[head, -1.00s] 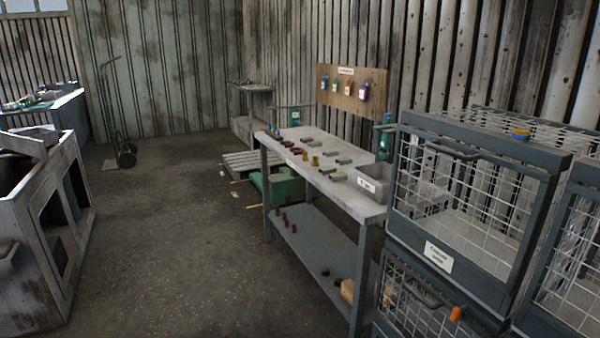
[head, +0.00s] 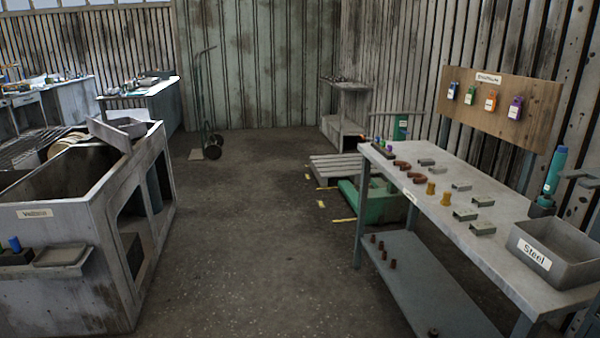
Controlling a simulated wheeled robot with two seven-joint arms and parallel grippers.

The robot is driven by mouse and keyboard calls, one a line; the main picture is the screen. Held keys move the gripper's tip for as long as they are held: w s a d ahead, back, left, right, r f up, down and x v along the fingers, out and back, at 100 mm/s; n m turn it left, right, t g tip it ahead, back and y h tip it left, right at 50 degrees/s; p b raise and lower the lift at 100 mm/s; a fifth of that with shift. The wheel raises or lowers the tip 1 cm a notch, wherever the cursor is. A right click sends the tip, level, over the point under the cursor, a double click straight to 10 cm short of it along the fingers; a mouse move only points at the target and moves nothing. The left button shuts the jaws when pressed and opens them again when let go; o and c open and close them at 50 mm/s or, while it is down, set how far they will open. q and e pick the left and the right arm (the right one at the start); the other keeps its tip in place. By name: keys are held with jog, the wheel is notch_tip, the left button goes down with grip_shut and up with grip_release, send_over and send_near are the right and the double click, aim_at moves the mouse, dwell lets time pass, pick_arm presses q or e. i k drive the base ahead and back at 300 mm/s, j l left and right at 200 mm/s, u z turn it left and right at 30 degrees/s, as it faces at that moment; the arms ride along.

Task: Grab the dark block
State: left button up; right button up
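No single object is plainly the dark block. One candidate is a small dark block-like holder (head: 382,151) with coloured pieces on it, at the far end of the grey workbench (head: 432,191). Another is a dark piece (head: 16,258) with a blue top, on the ledge of the grey cabinet at lower left. A dark base (head: 541,207) under a teal bottle stands at the bench's right side. Neither of my grippers is in view.
Metal brackets (head: 466,215), yellow pieces (head: 431,188) and brown curved pieces (head: 402,165) lie on the bench. A grey bin (head: 562,243) marked "Steel" stands at its near end. The floor (head: 250,230) between cabinet (head: 75,240) and bench is clear. A pallet (head: 335,168) lies behind.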

aim_at(426, 161)
jog(key=i, duration=1.4)
jog(key=i+j+z, duration=0.2)
jog(key=i+z, duration=0.25)
jog(key=i+j+z, duration=0.6)
jog(key=z, duration=0.25)
jog(key=i+j+z, duration=0.25)
jog(key=z, duration=0.15)
jog(key=i+j+z, duration=0.1)
jog(key=j+z, duration=0.15)
jog(key=z, duration=0.15)
jog(key=i+j+z, duration=0.1)
jog(key=j+z, duration=1.05)
jog(key=j, duration=0.2)
